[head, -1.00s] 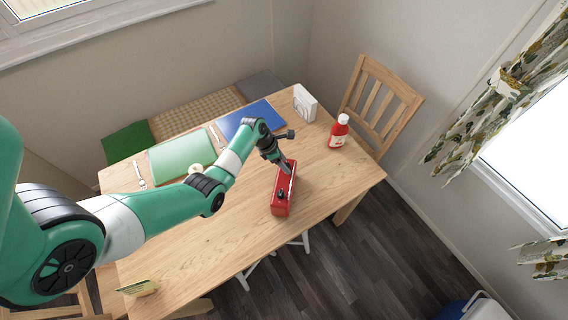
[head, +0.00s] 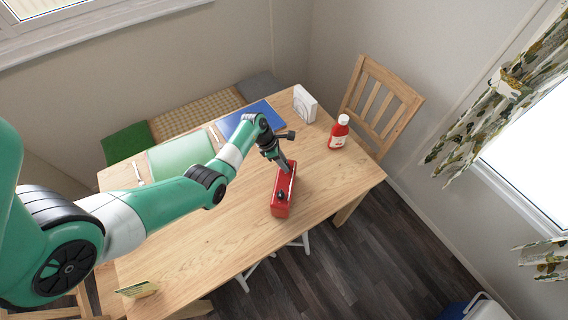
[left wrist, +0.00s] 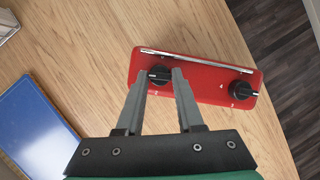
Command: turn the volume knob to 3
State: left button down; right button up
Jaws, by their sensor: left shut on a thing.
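The red radio (head: 281,205) lies on the wooden table, and it also shows in the left wrist view (left wrist: 200,82). It has a black knob (left wrist: 158,73) towards its left end there and another black knob (left wrist: 242,91) near its right end, with small white marks around them. Which one is the volume knob I cannot tell. My left gripper (head: 287,167) reaches down to the far end of the radio. In the left wrist view its fingers (left wrist: 164,80) are shut on the left knob, one on each side. The knob's exact setting is unclear. My right gripper is not in view.
A red bottle (head: 339,132) with a white cap and a white napkin holder (head: 304,104) stand at the table's far right. A blue placemat (head: 262,108) and a green placemat (head: 165,160) lie at the back.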

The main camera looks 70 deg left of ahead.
pick_arm(q)
jog(key=shift+a+m+h, duration=0.1)
jog(key=shift+m+h, duration=0.2)
jog(key=shift+m, duration=0.3)
jog(key=c, duration=0.6)
grip_release()
jog(key=p+v, duration=0.1)
jog(key=v, duration=1)
jog(key=shift+r, duration=0.3)
